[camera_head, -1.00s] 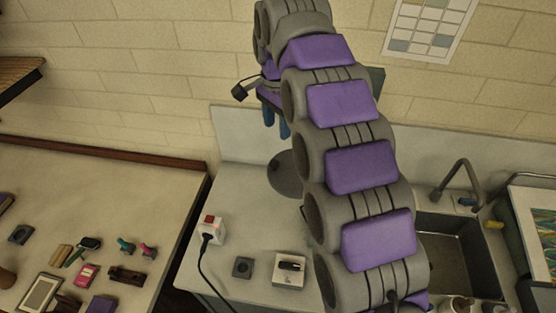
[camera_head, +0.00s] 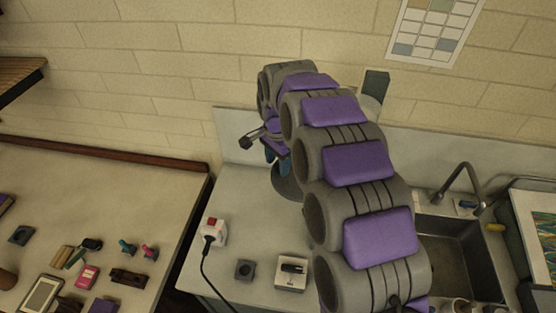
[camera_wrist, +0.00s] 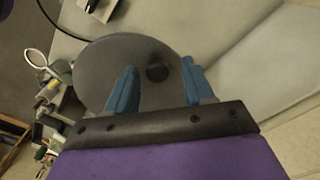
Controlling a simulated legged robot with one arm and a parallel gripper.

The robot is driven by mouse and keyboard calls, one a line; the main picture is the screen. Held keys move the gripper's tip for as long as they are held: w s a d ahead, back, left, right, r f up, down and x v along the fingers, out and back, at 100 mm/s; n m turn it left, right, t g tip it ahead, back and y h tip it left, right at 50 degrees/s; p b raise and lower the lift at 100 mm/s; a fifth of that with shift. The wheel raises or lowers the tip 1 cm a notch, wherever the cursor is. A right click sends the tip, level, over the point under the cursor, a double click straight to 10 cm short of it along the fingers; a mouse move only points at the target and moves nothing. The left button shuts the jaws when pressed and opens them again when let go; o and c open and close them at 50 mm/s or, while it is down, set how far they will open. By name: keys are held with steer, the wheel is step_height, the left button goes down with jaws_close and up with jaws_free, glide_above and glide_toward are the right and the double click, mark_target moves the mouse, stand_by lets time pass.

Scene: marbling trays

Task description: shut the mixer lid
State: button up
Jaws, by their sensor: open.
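A round dark grey disc (camera_wrist: 105,75) with a short dark knob (camera_wrist: 157,72) lies in front of my gripper in the wrist view; it looks like the mixer lid. In the head view the disc (camera_head: 287,183) is partly hidden by my arm, and I cannot tell its tilt. My gripper (camera_wrist: 160,84) is open, its blue fingers on either side of the knob in the picture. I cannot tell whether they touch the disc. In the head view my gripper (camera_head: 273,152) is at the disc's upper edge. The rest of the mixer is mostly hidden.
A white box with a red switch (camera_head: 213,232) and a cable, a small dark block (camera_head: 244,269) and a white switch box (camera_head: 291,272) stand on the counter. A sink (camera_head: 455,255) is at right. The left table (camera_head: 110,190) holds several small items.

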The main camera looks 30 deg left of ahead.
steer(key=shift+a+f, duration=0.2)
steer(key=shift+a, duration=0.3)
steer(key=shift+d+r, duration=0.15)
steer(key=shift+d, duration=0.45)
steer(key=shift+c, duration=1.3)
steer(key=shift+d+r, duration=0.1)
steer(key=shift+d, duration=0.3)
steer(key=c, duration=0.3)
steer(key=shift+a, duration=0.35)
jaws_close()
steer(key=shift+a+f, duration=0.15)
steer(key=shift+f, duration=0.05)
steer(key=shift+s, duration=0.1)
